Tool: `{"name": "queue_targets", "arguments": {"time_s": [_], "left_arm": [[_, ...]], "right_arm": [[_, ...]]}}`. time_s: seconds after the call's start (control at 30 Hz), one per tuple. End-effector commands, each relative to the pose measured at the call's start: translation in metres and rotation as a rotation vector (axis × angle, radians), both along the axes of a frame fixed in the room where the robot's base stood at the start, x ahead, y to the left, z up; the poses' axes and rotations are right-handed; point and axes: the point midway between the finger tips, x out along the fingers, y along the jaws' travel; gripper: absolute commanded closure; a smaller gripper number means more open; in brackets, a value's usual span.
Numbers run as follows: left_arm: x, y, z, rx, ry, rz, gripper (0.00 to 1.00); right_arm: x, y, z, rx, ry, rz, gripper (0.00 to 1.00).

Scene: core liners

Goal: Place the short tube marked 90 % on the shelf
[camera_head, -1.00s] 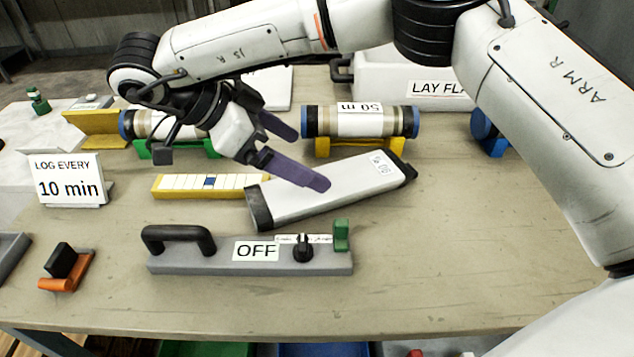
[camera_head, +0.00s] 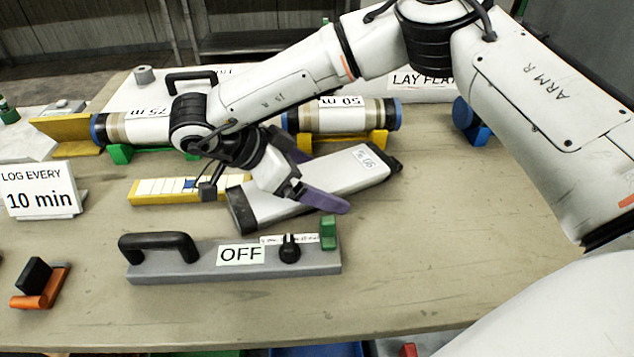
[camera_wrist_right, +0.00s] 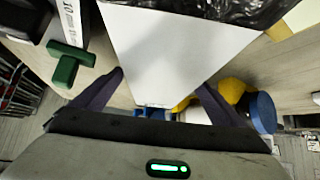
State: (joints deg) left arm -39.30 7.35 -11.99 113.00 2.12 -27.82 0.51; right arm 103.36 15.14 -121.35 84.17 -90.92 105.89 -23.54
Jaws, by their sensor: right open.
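The short tube (camera_head: 332,176) is pale grey-white with black ends and lies slanted on the table; its upside-down label appears to read 90 %. It also shows in the right wrist view (camera_wrist_right: 172,45), running between the fingers. My right gripper (camera_head: 322,183) is open above the tube, one purple finger at its near side and the other at its far side. In the right wrist view the fingers (camera_wrist_right: 158,95) are apart, one on each side of the tube; I cannot tell whether they touch it. My left gripper is not in view.
A grey bar marked OFF with a black handle (camera_head: 160,246) lies in front. A yellow strip (camera_head: 150,192) lies left of the tube. The 50 m tube (camera_head: 340,118) on a yellow cradle and the 75 m tube (camera_head: 145,125) stand behind.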

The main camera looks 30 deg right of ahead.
Motion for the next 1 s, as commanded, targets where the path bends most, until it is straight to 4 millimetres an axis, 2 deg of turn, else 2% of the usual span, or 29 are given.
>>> {"name": "queue_targets", "arguments": {"time_s": [0.23, 0.27, 0.7, 0.77, 1.0], "left_arm": [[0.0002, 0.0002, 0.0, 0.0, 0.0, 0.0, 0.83], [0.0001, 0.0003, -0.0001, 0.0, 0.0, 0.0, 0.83], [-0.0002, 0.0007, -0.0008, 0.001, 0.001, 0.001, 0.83], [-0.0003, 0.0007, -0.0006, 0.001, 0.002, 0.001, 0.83], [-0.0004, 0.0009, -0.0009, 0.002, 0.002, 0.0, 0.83]], "right_arm": [[0.0, -0.002, -0.002, -0.001, -0.001, 0.001, 0.06], [0.0, -0.002, -0.0018, -0.001, -0.001, 0.001, 0.1], [0.0, -0.0017, -0.0016, -0.001, 0.0, 0.0, 0.84], [0.0008, -0.002, 0.0008, -0.003, -0.004, -0.001, 0.89], [0.0011, -0.002, 0.0046, -0.002, -0.005, -0.001, 0.89]]}}
